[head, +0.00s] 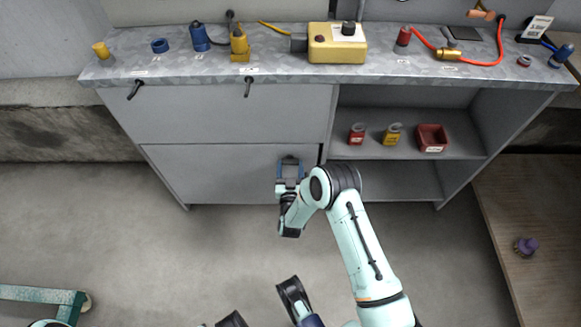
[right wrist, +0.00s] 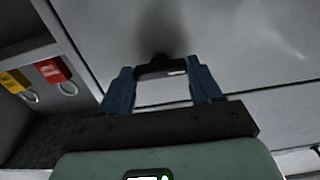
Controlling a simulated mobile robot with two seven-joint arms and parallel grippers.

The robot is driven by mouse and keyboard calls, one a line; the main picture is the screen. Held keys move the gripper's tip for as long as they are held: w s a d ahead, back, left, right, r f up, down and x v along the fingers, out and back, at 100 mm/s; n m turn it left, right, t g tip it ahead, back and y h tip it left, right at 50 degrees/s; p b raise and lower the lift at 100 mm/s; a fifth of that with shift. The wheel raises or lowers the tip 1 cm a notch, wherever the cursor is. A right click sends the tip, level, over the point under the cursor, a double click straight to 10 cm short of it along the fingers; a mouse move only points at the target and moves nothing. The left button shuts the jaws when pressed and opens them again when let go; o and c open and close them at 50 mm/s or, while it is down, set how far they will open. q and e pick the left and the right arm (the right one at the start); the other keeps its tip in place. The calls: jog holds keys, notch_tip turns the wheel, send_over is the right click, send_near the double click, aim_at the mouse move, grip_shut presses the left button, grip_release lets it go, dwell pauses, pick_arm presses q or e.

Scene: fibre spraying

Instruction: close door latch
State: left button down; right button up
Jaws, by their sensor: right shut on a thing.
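The grey cabinet has a lower door panel (head: 215,172) that sits flush in its front, with an upper panel (head: 215,112) above it. My right gripper (head: 290,162) is at the right part of the lower panel. In the right wrist view its two blue fingers (right wrist: 160,85) stand at either side of a small dark latch (right wrist: 158,66) on the grey panel. The gripper is shut on this latch. In the head view the gripper hides the latch.
A wooden surface (head: 520,200) stands at right.

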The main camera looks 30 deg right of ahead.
pick_arm(q)
jog(key=shift+w+r, duration=0.1)
jog(key=shift+w, duration=0.05)
pick_arm(e)
jog(key=shift+n, duration=0.3)
jog(key=o, duration=1.1)
jog(key=shift+c, duration=0.2)
pick_arm(q)
jog(key=shift+t, duration=0.4)
jog(key=shift+w+d+r+p, duration=0.3)
jog(key=shift+r+p, duration=0.25)
jog(key=shift+r, duration=0.25)
jog(key=shift+w+d+r+p, duration=0.15)
jog(key=shift+d+r+p, duration=0.25)
jog(key=shift+r, duration=0.45)
jog(key=shift+w+d+r+p, duration=0.2)
jog(key=shift+w+r+p, duration=0.05)
jog(key=shift+r+p, duration=0.5)
pick_arm(e)
jog(key=v, duration=1.3)
jog(key=shift+s, duration=0.25)
